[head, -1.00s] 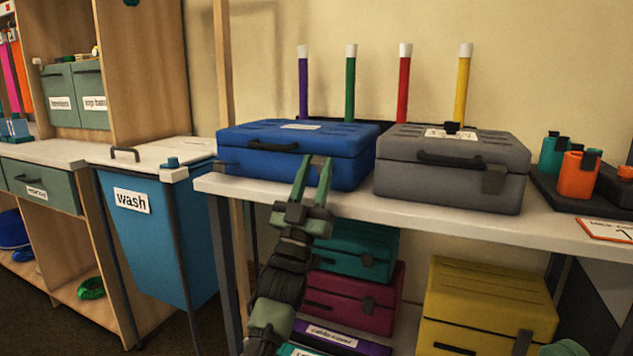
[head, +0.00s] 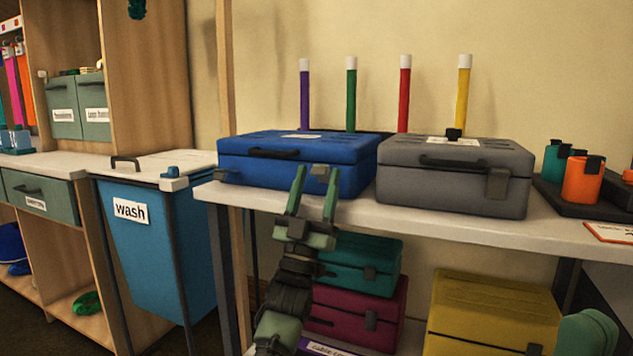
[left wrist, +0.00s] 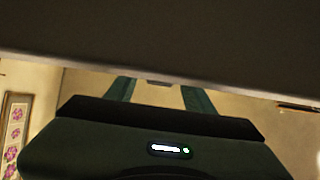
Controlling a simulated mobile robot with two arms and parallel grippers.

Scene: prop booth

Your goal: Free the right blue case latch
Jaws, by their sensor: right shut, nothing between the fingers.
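The blue case (head: 345,152) sits closed on the shelf top, with a dark handle (head: 273,153) on its front. Its right latch (head: 320,171) is a small grey tab at the lid seam; I cannot tell whether it is fastened. Its left latch (head: 221,177) is at the left end of the front. My left gripper (head: 316,178) is open just in front of the case, its fingertips on either side of the right latch, nothing held. In the left wrist view its fingers (left wrist: 158,92) are apart below a dark surface.
A grey case (head: 455,190) stands right of the blue one. The shelf edge (head: 400,217) runs below the fingers. Teal (head: 365,262), magenta (head: 350,312) and yellow (head: 490,310) cases sit underneath. A blue wash bin (head: 165,245) stands left.

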